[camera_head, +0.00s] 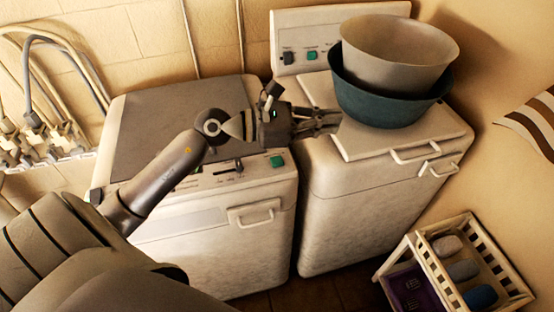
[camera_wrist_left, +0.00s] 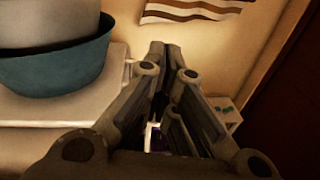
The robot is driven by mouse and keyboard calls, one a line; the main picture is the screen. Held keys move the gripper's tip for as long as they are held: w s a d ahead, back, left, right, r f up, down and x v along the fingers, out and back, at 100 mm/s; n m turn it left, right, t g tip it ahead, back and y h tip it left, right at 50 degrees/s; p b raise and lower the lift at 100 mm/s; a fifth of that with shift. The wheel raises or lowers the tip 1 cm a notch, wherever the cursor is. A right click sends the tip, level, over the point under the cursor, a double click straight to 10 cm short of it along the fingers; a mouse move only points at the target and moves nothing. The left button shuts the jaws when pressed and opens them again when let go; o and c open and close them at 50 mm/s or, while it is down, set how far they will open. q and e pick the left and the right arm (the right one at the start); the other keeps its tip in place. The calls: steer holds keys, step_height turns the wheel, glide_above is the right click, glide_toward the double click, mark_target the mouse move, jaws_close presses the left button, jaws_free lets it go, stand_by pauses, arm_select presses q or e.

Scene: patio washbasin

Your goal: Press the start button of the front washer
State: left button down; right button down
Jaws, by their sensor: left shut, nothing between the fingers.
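The nearer washer (camera_head: 165,110), at left, has a dark grey lid and a control strip along its front edge. My left arm reaches across this washer. My left gripper (camera_head: 334,119) is shut and empty, apart from the button, up and to its right, over the other washer's near left part. In the left wrist view the shut fingers (camera_wrist_left: 168,55) point toward the wall, and the button is not seen. My right gripper is out of view.
A second washer (camera_head: 375,200) stands at right, with a green button (camera_head: 311,55) on its back panel. A grey basin (camera_head: 400,50) nested in a teal basin (camera_head: 385,103) stands on its lid, close to my fingertips. A slatted crate (camera_head: 480,235) stands lower right. Pipes and taps (camera_head: 40,140) are at left.

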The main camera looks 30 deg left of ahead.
arm_select(q)
steer(key=a+f+m+g+y, duration=0.4)
steer(key=a+f+y, duration=0.3)
steer(key=a, duration=0.5)
steer(key=shift+w+a+f+m, duration=0.15)
steer(key=shift+w+f+m, duration=0.15)
steer(key=shift+m, duration=0.4)
steer(key=b, duration=0.4)
glide_above(278, 163)
step_height(278, 163, down, 8)
steer(key=shift+w+f+b, duration=0.1)
steer(key=shift+f+b, duration=0.3)
steer(key=shift+b, duration=0.05)
